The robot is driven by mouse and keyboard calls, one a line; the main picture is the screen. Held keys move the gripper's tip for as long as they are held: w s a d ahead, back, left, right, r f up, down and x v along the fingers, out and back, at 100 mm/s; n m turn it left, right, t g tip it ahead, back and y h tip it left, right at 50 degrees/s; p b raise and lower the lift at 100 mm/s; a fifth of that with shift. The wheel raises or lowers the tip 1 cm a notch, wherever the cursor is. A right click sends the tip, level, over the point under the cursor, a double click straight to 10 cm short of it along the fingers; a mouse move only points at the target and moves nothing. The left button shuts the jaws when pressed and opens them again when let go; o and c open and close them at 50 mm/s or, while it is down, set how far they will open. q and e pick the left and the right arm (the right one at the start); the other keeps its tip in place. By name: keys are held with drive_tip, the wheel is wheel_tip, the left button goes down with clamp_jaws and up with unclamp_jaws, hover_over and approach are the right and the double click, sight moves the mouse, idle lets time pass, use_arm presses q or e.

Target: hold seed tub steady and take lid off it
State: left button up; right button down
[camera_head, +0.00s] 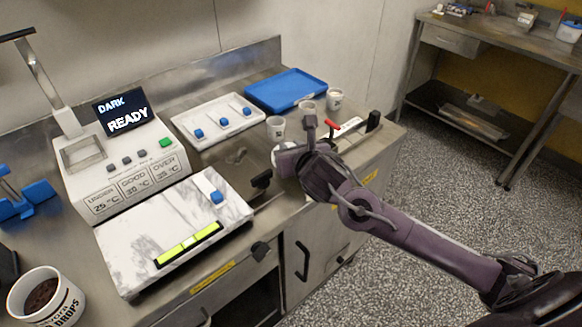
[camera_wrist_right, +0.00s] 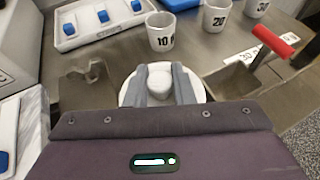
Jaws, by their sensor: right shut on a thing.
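A white round lid (camera_wrist_right: 128,98) with a pale knob (camera_wrist_right: 159,77) shows in the right wrist view. The two grey fingers of my right gripper (camera_wrist_right: 165,84) are shut on the knob, one on each side. In the head view a white rounded part, likely this lid (camera_head: 284,158), shows beside my right gripper (camera_head: 302,157), which hides most of it. The tub's body cannot be made out under the lid and gripper. My left gripper is not in view.
Behind are cups marked 10 (camera_wrist_right: 160,34), 20 (camera_wrist_right: 214,16) and 30, plus a white tray (camera_head: 222,134) and a blue tray (camera_head: 287,89). A red-handled tool (camera_head: 333,124) lies close by. A marble slab (camera_head: 140,245), display unit (camera_head: 118,165) and cup of drops (camera_head: 70,310) stand left.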

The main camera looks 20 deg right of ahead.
drive_tip(key=shift+f, duration=0.75)
wheel_tip(320, 180, down, 3)
drive_tip(key=shift+f, duration=0.35)
drive_tip(key=shift+f, duration=0.2)
drive_tip(key=c, duration=1.2)
unclamp_jaws()
drive_tip(key=shift+c, duration=0.2)
drive_tip(key=shift+r, duration=0.1)
